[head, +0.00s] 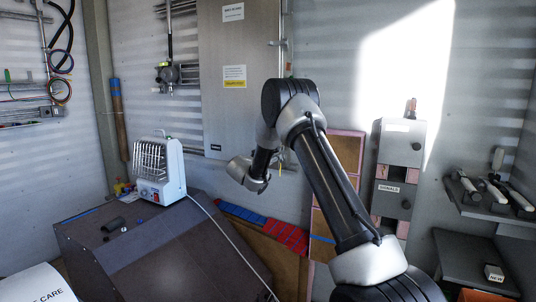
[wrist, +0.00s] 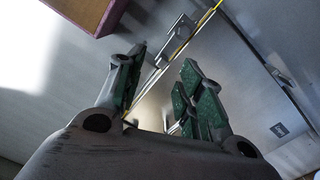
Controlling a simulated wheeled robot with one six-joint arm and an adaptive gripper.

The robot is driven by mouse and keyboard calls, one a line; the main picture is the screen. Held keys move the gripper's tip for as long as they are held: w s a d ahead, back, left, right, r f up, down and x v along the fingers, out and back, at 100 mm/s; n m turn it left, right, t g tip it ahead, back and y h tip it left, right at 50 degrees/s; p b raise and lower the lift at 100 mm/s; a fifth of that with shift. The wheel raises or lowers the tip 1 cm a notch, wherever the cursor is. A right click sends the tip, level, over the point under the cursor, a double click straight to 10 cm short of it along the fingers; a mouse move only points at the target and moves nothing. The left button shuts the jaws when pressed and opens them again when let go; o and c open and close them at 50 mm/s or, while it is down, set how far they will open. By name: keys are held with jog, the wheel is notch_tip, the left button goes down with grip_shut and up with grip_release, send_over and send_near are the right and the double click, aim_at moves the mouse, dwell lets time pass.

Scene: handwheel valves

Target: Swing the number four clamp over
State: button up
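The tall grey panel (head: 225,115) stands against the back wall; it also fills the right of the wrist view (wrist: 235,85). A small grey clamp-like fitting (head: 279,43) sits high on its right edge. In the wrist view, one grey fitting (wrist: 177,33) lies beside a yellow strip and another (wrist: 281,76) lies along a panel seam. I can read no number four on any of them. My gripper (wrist: 160,85) has its green-padded fingers apart, with no object visibly held. The fingers point toward the panel edge; contact cannot be told. In the head view my arm hides them.
A white heater (head: 158,172) stands on a dark sloped-front cabinet (head: 160,245) at left, its cable trailing forward. Grey boxes (head: 397,165) stand right of my arm. A shelf with tools (head: 490,205) is at far right. A reddish-brown box edge (wrist: 110,18) shows in the wrist view.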

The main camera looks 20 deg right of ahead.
jog(key=w+d+m, duration=0.3)
jog(key=w+d, duration=0.3)
jog(key=shift+r+t, duration=0.3)
jog(key=shift+r, duration=0.1)
dwell(0.3)
jog(key=shift+d, duration=0.1)
grip_shut()
